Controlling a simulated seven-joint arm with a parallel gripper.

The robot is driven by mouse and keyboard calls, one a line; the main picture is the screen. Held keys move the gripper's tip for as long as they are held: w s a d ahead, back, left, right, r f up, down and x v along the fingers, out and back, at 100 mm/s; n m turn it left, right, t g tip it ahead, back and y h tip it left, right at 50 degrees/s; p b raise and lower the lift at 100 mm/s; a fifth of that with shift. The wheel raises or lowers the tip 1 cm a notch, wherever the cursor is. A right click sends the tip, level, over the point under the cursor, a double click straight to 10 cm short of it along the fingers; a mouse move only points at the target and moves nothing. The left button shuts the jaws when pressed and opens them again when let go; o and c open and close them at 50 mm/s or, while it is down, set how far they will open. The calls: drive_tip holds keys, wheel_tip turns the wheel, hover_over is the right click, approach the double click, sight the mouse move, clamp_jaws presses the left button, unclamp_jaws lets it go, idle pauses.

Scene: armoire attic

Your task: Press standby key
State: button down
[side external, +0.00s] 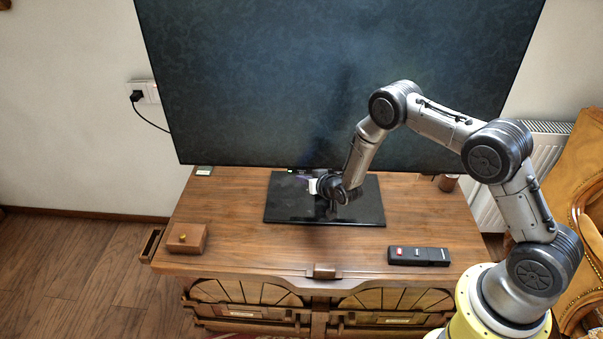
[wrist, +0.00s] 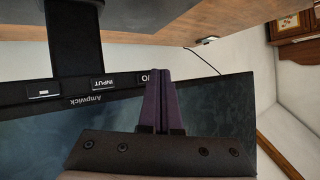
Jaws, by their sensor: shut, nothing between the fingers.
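The television (side external: 340,75) stands on the cabinet. In the wrist view its lower edge carries a row of keys: one with a pale bar mark (wrist: 43,90), one labelled INPUT (wrist: 103,84), and one whose label, seemingly "IO" (wrist: 148,77), is partly hidden behind my fingers. I cannot tell for certain which is the standby key. My gripper (wrist: 163,72) is shut and empty, its fingertips overlapping the partly hidden key in the picture; contact cannot be told. In the side external view my gripper (side external: 314,184) is low beneath the screen, above the television's base (side external: 283,205).
A black remote (side external: 418,256) with a red key lies at the cabinet's front right. A small wooden box (side external: 186,238) sits at the front left.

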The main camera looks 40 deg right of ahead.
drive_tip(key=s+a, duration=0.3)
drive_tip(key=shift+s+a, duration=0.25)
drive_tip(key=shift+s, duration=0.05)
idle(0.4)
idle(0.4)
